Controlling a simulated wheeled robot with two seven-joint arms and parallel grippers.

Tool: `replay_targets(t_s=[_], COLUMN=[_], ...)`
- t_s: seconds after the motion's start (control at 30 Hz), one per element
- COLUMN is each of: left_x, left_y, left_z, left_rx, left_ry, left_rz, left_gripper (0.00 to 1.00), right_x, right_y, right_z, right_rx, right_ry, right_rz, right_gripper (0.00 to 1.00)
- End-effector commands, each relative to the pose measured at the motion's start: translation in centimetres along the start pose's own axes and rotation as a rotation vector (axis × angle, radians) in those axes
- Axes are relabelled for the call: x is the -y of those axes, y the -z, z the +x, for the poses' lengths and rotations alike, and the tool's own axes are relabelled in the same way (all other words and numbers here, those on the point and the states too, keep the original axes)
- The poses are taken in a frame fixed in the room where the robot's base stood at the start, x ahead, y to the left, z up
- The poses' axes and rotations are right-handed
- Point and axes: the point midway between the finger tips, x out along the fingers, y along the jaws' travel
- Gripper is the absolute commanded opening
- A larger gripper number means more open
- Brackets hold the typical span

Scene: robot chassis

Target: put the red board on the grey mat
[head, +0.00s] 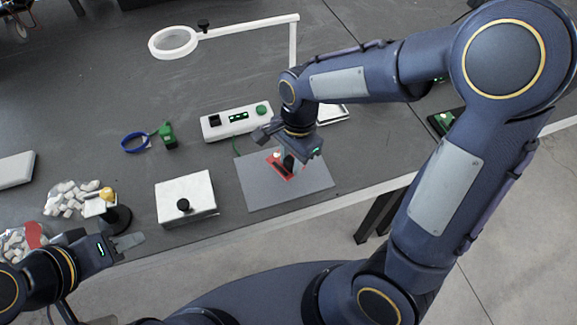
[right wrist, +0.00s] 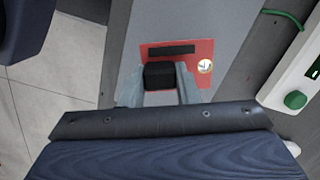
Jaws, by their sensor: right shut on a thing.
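The red board (head: 276,161) is over the grey mat (head: 255,192) in the head view, near the table's front edge. In the right wrist view the red board (right wrist: 195,70) carries a black strip, a round pale part and a black block (right wrist: 159,76). My right gripper (head: 286,164) points down at the board, and its fingers (right wrist: 158,90) are shut on the black block of the board. I cannot tell whether the board touches the mat (right wrist: 190,20). My left gripper (head: 128,243) is low at the left, away from the board; its fingers look close together.
A white box with a black knob (head: 190,193) stands left of the mat. A white device with a green button (head: 236,122) is behind the mat. A magnifier lamp (head: 175,42), blue strap (head: 135,142) and white foam pieces (head: 72,199) are also on the table (head: 90,110).

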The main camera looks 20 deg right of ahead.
Motion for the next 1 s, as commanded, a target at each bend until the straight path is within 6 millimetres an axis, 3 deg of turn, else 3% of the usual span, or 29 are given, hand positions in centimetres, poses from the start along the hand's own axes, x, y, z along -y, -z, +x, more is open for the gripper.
replay_targets(t_s=[0.33,0.77,0.8,0.93,1.0], left_x=[0.2,0.3,0.3,0.3,0.3], left_y=[-0.2,-0.3,-0.3,-0.3,-0.3], left_z=[0.4,0.7,0.6,0.6,0.6], left_rx=[0.0,0.0,0.0,0.0,0.0], left_ry=[0.0,0.0,0.0,0.0,0.0], left_rz=[0.0,0.0,0.0,0.0,0.0], left_gripper=[0.36,0.36,0.36,0.36,0.36], right_x=[0.9,0.9,0.9,0.9,0.9], right_y=[0.3,0.4,0.4,0.4,0.4], right_z=[3.7,4.5,4.4,4.4,4.3], right_rx=[0.0,0.0,0.0,0.0,0.0], right_ry=[-0.002,0.0,0.0,0.0,0.0], right_rz=[0.001,0.0,0.0,0.0,0.0], right_gripper=[0.06,0.06,0.31,0.48,0.5])
